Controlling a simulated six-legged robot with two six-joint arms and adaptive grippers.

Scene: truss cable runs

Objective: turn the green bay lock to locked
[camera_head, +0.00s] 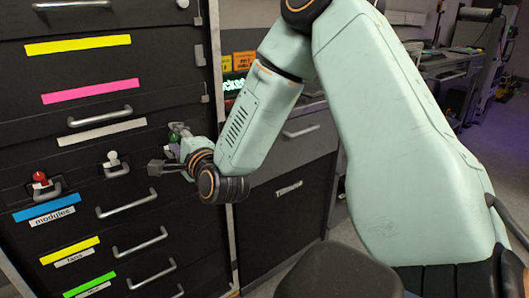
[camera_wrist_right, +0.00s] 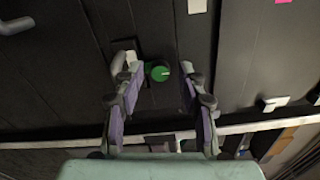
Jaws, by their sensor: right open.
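The green bay lock is a round green knob (camera_wrist_right: 160,73) with a pale mark on its face, set on the dark cabinet front. It also shows small and partly covered in the head view (camera_head: 174,137). My right gripper (camera_head: 166,152) is at the cabinet front by this knob. In the right wrist view its two fingers (camera_wrist_right: 159,82) are spread apart, one on each side of the knob, with visible gaps. I cannot tell how far the tips are from the panel. A grey handle-like part sits left of the knob. My left gripper is not in view.
The dark cabinet (camera_head: 90,105) has other locks with a white knob (camera_head: 112,155) and a red knob (camera_head: 39,176). Bar handles (camera_head: 140,207) stick out from its drawers. A grey cabinet (camera_head: 275,225) stands to the right. Open floor lies at far right.

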